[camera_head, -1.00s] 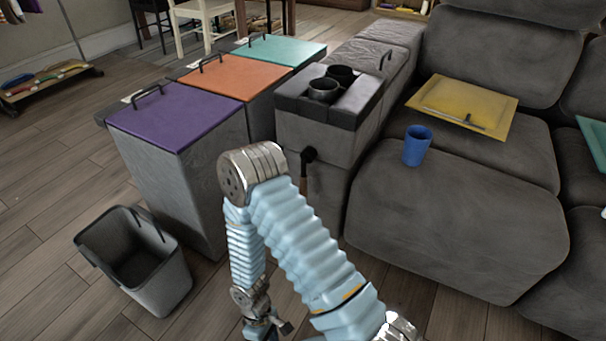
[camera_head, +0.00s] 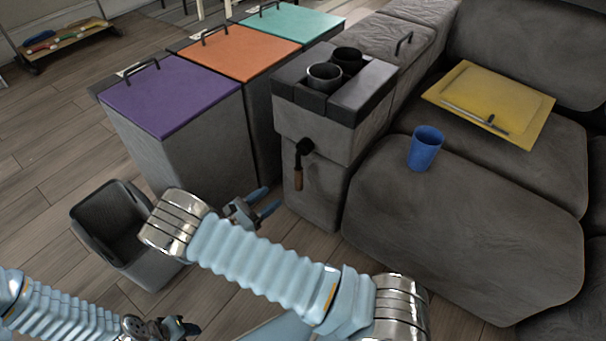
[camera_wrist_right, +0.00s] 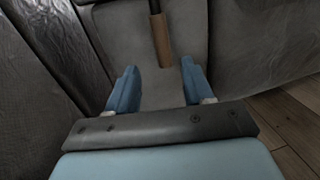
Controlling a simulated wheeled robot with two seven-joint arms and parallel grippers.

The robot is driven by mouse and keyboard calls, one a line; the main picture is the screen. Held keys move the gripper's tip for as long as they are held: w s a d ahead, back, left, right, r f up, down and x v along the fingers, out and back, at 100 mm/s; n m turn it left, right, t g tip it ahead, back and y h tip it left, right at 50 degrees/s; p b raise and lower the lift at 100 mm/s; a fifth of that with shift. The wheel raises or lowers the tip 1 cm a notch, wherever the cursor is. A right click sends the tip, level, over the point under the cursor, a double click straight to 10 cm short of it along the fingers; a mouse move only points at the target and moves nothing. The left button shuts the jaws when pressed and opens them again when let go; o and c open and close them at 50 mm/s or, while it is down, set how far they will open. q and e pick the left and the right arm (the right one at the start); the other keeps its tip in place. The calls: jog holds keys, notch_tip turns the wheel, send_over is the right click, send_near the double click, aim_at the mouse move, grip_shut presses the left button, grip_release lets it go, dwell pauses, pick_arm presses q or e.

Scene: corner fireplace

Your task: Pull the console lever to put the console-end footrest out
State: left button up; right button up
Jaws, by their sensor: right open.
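The console lever (camera_head: 299,172) has a dark pivot and a brown wooden handle hanging down on the front side of the grey console (camera_head: 325,135). In the right wrist view the lever handle (camera_wrist_right: 161,40) hangs just beyond the fingertips, roughly centred between them. My right gripper (camera_head: 266,200) is open and empty, left of and below the lever, not touching it. Its blue fingers also show in the right wrist view (camera_wrist_right: 155,85). The sofa seat by the console (camera_head: 460,230) has a padded front; I cannot make out a separate footrest. My left gripper (camera_head: 178,328) is low at the picture's bottom, its jaws unclear.
Bins with purple (camera_head: 168,92), orange (camera_head: 240,50) and teal (camera_head: 292,20) lids stand left of the console. An open grey bin (camera_head: 150,270) is on the floor behind my right arm.

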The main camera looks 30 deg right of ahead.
aim_at(295, 181)
jog(key=x, duration=1.2)
jog(key=shift+s, duration=0.15)
grip_shut()
